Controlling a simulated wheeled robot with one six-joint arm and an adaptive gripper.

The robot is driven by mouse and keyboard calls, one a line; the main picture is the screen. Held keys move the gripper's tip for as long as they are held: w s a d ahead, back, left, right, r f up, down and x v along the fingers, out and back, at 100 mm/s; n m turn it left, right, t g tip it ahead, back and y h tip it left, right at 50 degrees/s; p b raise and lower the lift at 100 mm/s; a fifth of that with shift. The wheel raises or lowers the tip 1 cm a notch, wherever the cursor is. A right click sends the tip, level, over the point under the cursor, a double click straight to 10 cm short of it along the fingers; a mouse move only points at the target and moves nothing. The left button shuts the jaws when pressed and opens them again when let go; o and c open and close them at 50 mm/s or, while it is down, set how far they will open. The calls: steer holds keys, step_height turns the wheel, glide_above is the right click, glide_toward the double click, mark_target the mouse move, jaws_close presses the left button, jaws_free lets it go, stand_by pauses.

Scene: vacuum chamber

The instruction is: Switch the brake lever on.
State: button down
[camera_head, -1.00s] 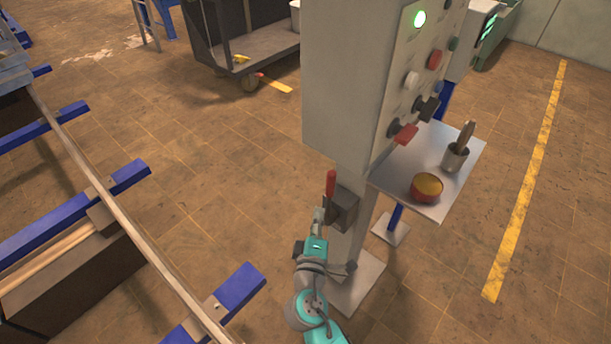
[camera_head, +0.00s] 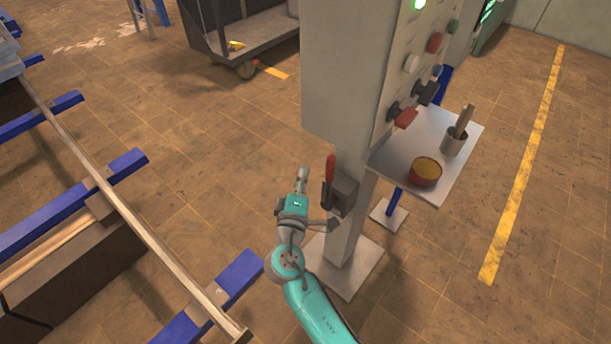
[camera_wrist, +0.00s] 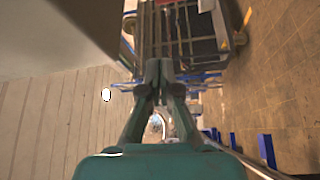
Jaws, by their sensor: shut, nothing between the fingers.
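The brake lever (camera_head: 330,169) has a red handle that stands upright on a dark box (camera_head: 344,193) on the left side of the grey control post. My gripper (camera_head: 301,173) is shut and empty, just left of the red handle and apart from it in the head view. In the wrist view my gripper's closed fingertips (camera_wrist: 159,68) point ahead with nothing between them. The lever is not in sight in the wrist view.
The grey control cabinet (camera_head: 345,70) rises above the lever. A rail with blue supports (camera_head: 125,165) runs along the left. A cart (camera_head: 262,42) stands behind.

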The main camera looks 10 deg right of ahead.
steer(key=w+d, duration=0.4)
steer(key=d, duration=0.2)
stand_by(0.4)
steer(key=shift+s, duration=0.1)
